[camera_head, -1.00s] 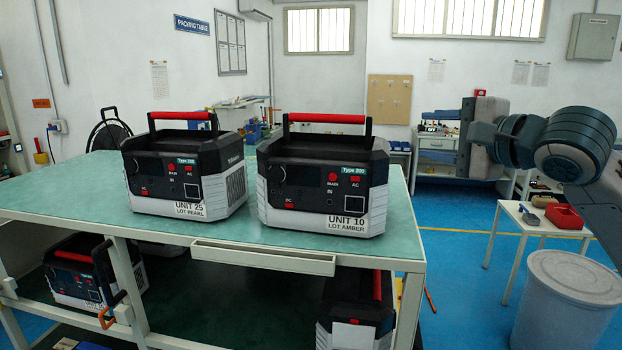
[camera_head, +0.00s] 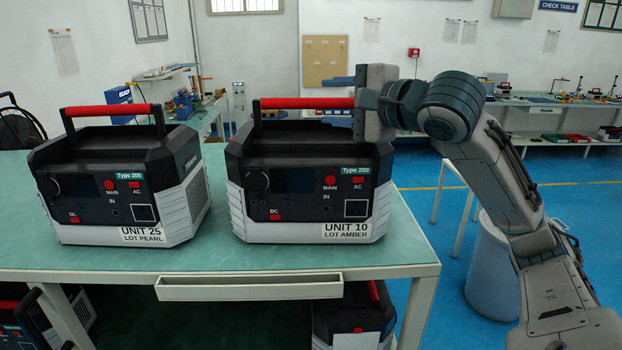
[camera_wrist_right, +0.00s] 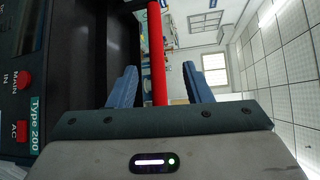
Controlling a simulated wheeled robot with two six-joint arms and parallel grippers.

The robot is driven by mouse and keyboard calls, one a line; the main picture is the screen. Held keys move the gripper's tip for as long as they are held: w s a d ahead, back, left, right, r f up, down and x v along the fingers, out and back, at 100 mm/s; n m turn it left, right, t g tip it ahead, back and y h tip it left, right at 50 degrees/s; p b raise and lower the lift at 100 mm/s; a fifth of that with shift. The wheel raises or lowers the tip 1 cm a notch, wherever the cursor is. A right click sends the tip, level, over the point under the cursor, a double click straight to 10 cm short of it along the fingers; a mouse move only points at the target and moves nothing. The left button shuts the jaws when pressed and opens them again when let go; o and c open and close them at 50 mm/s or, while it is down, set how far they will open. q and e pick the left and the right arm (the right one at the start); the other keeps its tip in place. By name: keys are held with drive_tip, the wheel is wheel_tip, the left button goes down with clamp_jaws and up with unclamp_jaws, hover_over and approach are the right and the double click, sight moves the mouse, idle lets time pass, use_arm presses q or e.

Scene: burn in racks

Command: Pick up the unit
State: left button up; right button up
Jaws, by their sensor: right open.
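UNIT 10, LOT AMBER (camera_head: 310,182), is a black and pale grey box with a red top handle (camera_head: 300,103). It stands upright on the green table (camera_head: 410,245). My right gripper (camera_head: 328,97) reaches in from the right at the handle's right end. In the right wrist view the red handle (camera_wrist_right: 157,60) runs between the two blue fingers of my right gripper (camera_wrist_right: 160,84), which are open with gaps beside the bar. The unit's front panel (camera_wrist_right: 22,85) fills the left of that view. UNIT 25, LOT PEARL (camera_head: 120,185), a similar box, stands to the left. My left gripper is out of view.
A shallow drawer (camera_head: 250,288) hangs under the table's front edge. More units sit below, one at centre right (camera_head: 352,322) and one at left (camera_head: 20,325). A pale bin (camera_head: 490,275) stands on the blue floor right of the table.

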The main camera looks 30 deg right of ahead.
sight(309, 102)
drive_tip(key=x, duration=0.2)
drive_tip(key=shift+w+a+f+p, duration=0.1)
drive_tip(key=shift+w+a+p, duration=0.1)
drive_tip(key=shift+w+p, duration=0.6)
drive_tip(key=p+x, duration=0.3)
drive_tip(key=x, duration=0.1)
drive_tip(key=shift+d+f, duration=0.1)
drive_tip(key=shift+f, duration=0.05)
drive_tip(key=shift+w+f, duration=0.15)
drive_tip(key=shift+w, duration=0.15)
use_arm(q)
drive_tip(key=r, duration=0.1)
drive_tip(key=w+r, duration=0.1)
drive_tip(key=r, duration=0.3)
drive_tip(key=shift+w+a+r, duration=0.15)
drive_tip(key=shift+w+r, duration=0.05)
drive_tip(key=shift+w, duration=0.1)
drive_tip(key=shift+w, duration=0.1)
use_arm(e)
drive_tip(key=shift+s, duration=0.15)
drive_tip(key=shift+c, duration=0.5)
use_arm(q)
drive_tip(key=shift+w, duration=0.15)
use_arm(e)
clamp_jaws()
